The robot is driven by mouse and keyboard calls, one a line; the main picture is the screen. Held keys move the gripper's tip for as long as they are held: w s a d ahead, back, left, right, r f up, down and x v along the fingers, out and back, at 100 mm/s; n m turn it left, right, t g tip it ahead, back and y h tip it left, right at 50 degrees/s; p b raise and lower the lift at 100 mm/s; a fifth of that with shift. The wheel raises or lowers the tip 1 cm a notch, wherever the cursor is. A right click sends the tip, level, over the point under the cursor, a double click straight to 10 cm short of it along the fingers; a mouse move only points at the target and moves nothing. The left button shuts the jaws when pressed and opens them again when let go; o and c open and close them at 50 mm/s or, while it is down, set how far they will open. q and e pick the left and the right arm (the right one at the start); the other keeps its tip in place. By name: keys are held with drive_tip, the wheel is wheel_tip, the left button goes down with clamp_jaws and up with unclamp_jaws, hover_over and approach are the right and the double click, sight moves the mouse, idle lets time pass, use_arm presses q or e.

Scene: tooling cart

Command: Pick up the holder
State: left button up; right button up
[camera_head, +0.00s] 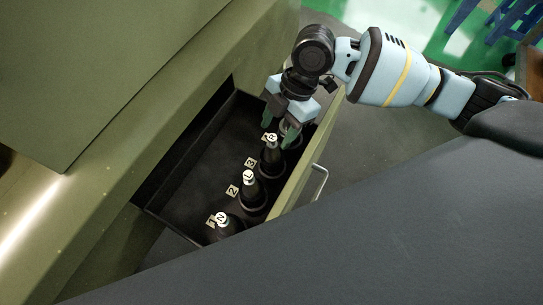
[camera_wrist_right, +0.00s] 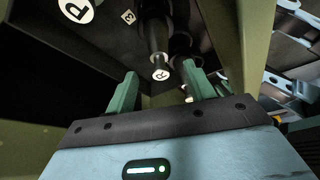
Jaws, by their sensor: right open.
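Several dark tool holders with round white lettered tops stand upright in a row in an open drawer (camera_head: 170,205). In the head view there is a near holder (camera_head: 231,230), a middle holder (camera_head: 252,194) and a farther holder (camera_head: 271,162); one more is partly hidden behind my right gripper (camera_head: 281,126). That gripper has green fingers, is open, and is over the far end of the drawer. In the right wrist view, a holder (camera_wrist_right: 157,38) with a white top shows between and beyond the fingers (camera_wrist_right: 161,90); contact cannot be told. My left gripper is out of view.
The drawer front with its handle (camera_head: 320,183) stands to the right of the row. Small number tags (camera_head: 232,191) lie beside the holders. The green cabinet (camera_head: 75,150) rises on the left. The drawer floor left of the holders is clear.

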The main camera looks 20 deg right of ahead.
sight(270, 145)
drive_tip(key=shift+b+x, duration=0.7)
drive_tip(key=shift+x, duration=2.65)
drive_tip(key=shift+d, duration=0.15)
clamp_jaws()
drive_tip(key=shift+w+r, duration=0.1)
